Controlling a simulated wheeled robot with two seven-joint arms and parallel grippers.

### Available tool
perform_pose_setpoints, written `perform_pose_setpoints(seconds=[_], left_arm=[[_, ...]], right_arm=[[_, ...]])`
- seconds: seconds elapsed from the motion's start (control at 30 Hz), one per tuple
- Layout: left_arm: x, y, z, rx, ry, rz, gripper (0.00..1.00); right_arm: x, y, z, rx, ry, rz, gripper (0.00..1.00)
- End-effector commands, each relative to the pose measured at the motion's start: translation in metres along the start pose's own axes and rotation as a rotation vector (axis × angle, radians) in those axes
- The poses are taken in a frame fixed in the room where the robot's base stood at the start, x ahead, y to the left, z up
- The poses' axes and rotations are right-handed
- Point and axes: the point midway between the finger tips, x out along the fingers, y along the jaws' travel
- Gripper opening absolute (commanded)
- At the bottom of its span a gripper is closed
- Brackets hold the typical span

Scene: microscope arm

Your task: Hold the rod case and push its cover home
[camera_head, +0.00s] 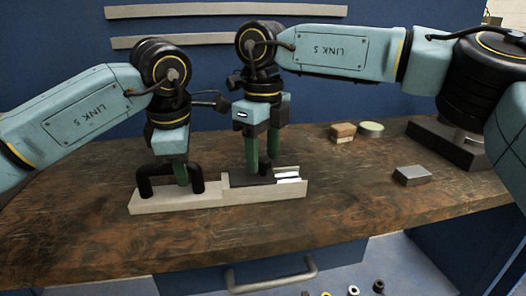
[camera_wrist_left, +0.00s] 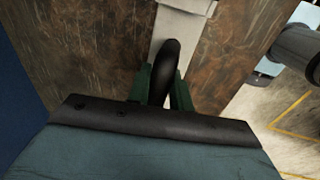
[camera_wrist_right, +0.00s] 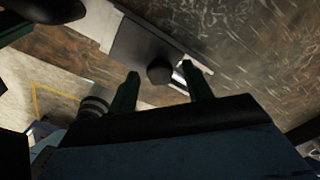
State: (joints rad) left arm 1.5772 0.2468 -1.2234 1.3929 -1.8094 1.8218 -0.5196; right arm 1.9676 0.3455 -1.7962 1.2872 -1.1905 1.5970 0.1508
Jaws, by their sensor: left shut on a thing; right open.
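The rod case (camera_head: 210,196) is a long, light grey block lying on the bench. A black arched handle (camera_head: 146,178) stands on its left part and also shows in the left wrist view (camera_wrist_left: 169,62). A dark sliding cover (camera_head: 238,180) lies over its right part, with white rods (camera_head: 288,173) showing past its right end. The cover (camera_wrist_right: 138,48) bears a black knob (camera_wrist_right: 160,72) in the right wrist view. My left gripper (camera_head: 182,178) is shut on the handle. My right gripper (camera_head: 262,160) is open with its fingers down by the knob, partly hiding it.
Two pale strips (camera_head: 225,11) are on the blue back wall. The bench in front of the case is clear. Small parts lie on the floor.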

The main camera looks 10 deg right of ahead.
Motion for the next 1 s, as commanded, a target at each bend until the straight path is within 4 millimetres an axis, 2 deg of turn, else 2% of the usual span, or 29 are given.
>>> perform_pose_setpoints(seconds=[0.27, 0.67, 0.87, 1.0], left_arm=[[-0.001, 0.001, 0.000, -0.001, -0.001, 0.002, 0.00], [-0.001, 0.001, 0.000, 0.000, -0.001, 0.002, 0.00], [-0.001, 0.000, 0.000, 0.000, -0.001, 0.002, 0.00], [-0.001, 0.001, 0.000, -0.001, 0.000, 0.002, 0.00]], right_arm=[[0.002, 0.000, 0.000, 0.000, 0.000, 0.000, 0.50], [0.001, 0.000, 0.000, 0.000, 0.000, 0.000, 0.00], [0.001, -0.003, -0.002, 0.001, 0.000, 0.001, 0.00], [0.001, -0.019, -0.018, 0.004, 0.000, 0.002, 0.00]])
